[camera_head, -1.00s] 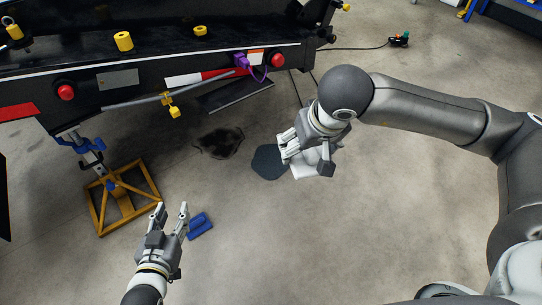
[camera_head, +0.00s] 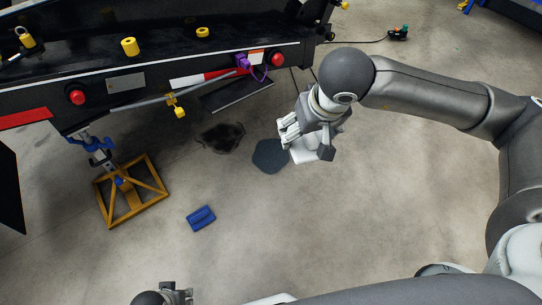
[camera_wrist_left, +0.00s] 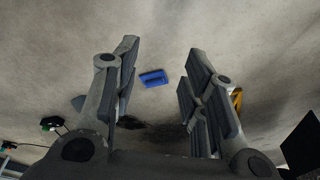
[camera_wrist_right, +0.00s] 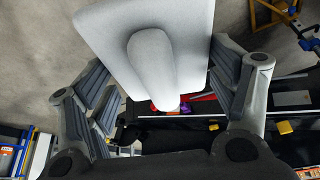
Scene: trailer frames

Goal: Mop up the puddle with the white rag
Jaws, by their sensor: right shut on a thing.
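The puddle (camera_head: 270,156) is a blue-grey patch on the concrete floor in the head view. My right gripper (camera_head: 290,132) is shut on the white rag (camera_head: 306,152), just right of the puddle. In the right wrist view the rag (camera_wrist_right: 140,30) looks like a flat white pad with a rounded grip between the fingers. Whether it touches the floor or the puddle's edge I cannot tell. My left gripper (camera_head: 178,296) is mostly cut off at the bottom of the head view. The left wrist view shows its fingers (camera_wrist_left: 162,55) wide apart and empty.
A blue block-like tool (camera_head: 201,218) lies on the floor, left of the puddle. A dark stain (camera_head: 222,138) lies up and left of the puddle. The black trailer (camera_head: 150,60) and its orange stand (camera_head: 130,191) bound the upper left. Floor right of and below the puddle is clear.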

